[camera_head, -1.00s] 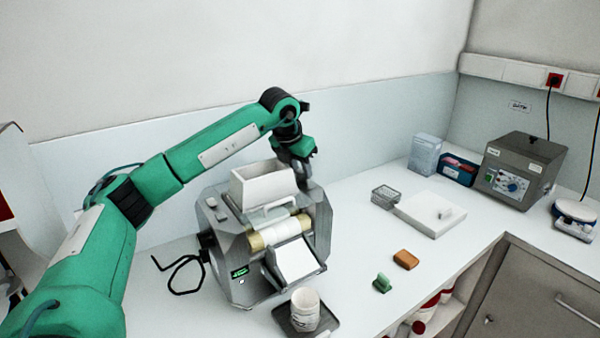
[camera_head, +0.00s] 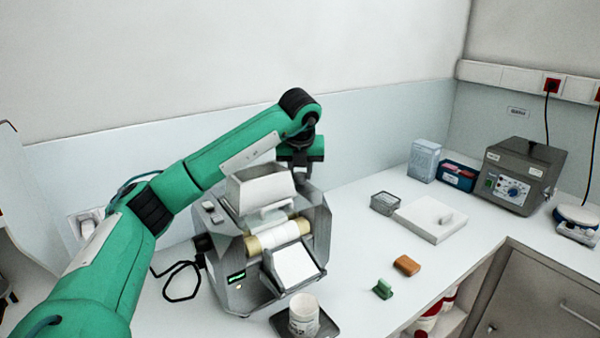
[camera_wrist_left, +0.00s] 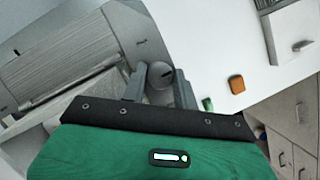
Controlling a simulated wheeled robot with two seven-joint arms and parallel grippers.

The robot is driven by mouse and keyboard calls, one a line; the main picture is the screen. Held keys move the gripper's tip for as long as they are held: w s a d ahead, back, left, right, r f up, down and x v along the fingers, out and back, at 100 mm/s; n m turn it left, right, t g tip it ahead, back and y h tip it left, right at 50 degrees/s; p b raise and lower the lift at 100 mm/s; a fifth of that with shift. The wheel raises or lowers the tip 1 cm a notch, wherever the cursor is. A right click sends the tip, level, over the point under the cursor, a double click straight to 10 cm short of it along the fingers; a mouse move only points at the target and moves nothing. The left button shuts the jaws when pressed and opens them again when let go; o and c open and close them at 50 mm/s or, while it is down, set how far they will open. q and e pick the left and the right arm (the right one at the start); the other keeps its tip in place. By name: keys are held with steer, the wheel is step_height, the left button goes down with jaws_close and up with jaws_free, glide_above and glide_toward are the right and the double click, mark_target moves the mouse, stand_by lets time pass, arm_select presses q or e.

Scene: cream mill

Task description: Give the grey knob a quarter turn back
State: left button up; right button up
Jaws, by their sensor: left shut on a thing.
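The grey knob (camera_wrist_left: 159,80) is a round piece on the side of the mill in the left wrist view. The mill (camera_head: 235,255) is a grey machine with cream rollers (camera_head: 278,235) and a white hopper (camera_head: 258,188) on top. My left gripper (camera_wrist_left: 162,88) is shut on the knob, one finger on each side of it. In the head view the left hand is at the mill's back right; its fingertips and the knob are hidden or too small to make out. My right gripper is in neither view.
A cup (camera_head: 303,312) stands on a dark tray (camera_head: 325,328) before the mill. A black cable (camera_head: 172,278) lies to its left. Green (camera_head: 383,289) and orange (camera_head: 407,265) pieces lie to the right. A white slab (camera_head: 425,229) and wire basket (camera_head: 384,202) stand farther back.

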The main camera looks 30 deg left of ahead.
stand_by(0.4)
arm_select(q)
steer(key=o, duration=1)
steer(key=shift+c, duration=0.2)
steer(key=b+v, duration=0.1)
steer(key=v, duration=1.2)
steer(key=shift+s+r, duration=0.15)
steer(key=shift+r, duration=0.15)
steer(key=shift+d, duration=0.1)
